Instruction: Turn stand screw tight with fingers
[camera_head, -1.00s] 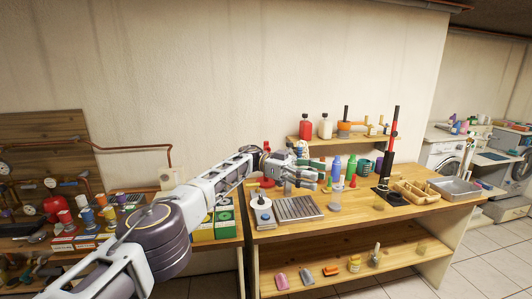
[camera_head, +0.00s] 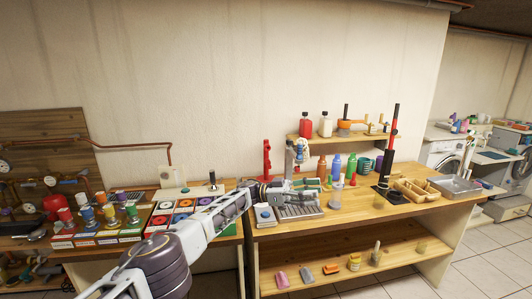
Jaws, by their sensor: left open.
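My left gripper (camera_head: 288,190) reaches in low over the ribbed metal plate (camera_head: 303,211) at the left end of the wooden workbench. It is open, and nothing shows between its fingers. A tall black and red stand (camera_head: 391,155) rises upright on a dark base at the right of the bench, well apart from my gripper. A red upright stand (camera_head: 267,157) is behind my gripper at the back left. Any screw on either stand is too small to make out. My right gripper is not in view.
A blue-topped white container (camera_head: 264,215) sits left of the plate. Coloured bottles (camera_head: 336,166) stand behind, below a small raised shelf (camera_head: 345,137). A wooden organiser (camera_head: 413,190) and metal tray (camera_head: 455,187) are at right. The bench's front strip is mostly clear.

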